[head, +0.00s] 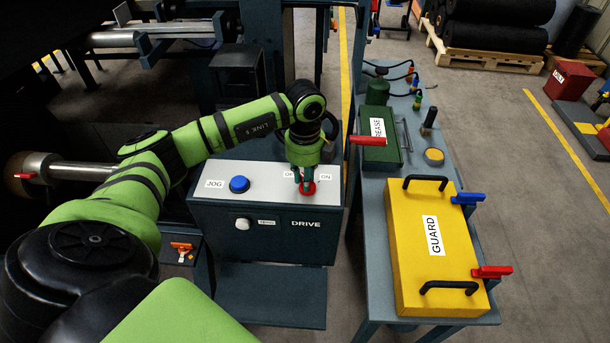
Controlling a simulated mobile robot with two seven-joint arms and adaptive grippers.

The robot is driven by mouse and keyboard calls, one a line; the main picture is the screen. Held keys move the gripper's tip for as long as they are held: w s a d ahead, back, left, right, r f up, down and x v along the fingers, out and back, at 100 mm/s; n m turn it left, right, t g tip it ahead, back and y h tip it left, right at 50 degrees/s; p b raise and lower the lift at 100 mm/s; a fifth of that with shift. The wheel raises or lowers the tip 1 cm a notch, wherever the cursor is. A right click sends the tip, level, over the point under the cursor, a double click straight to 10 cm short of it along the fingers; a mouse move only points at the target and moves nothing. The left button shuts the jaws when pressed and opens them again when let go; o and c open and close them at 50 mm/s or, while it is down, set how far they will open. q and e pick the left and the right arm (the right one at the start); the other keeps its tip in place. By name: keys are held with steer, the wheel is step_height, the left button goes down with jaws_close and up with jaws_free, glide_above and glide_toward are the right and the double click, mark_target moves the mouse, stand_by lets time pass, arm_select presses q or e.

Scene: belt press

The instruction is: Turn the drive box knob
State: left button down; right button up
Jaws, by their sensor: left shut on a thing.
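The drive box (265,218) is a dark box with a light sloped top, labelled DRIVE on its front. On its top right sits a red knob (308,188), with OFF and ON labels partly covered near it. My left gripper (306,180) reaches down from above and is shut on the red knob. The fingers hide part of the knob, and I cannot tell which label it points to. A blue JOG button (239,184) is on the left of the same top. My right gripper is not in view.
A bench (377,265) on the right holds a yellow GUARD panel (405,250) with black handles, red and blue levers, and a green GREASE box (378,152). Rollers and machine frames stand at the left.

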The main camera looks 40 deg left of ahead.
arm_select(q)
steer(key=shift+a+r+n, duration=0.1)
steer(key=shift+n, duration=0.2)
steer(key=c, duration=1.1)
jaws_free()
steer(key=shift+o, duration=0.2)
step_height(320, 180, up, 12)
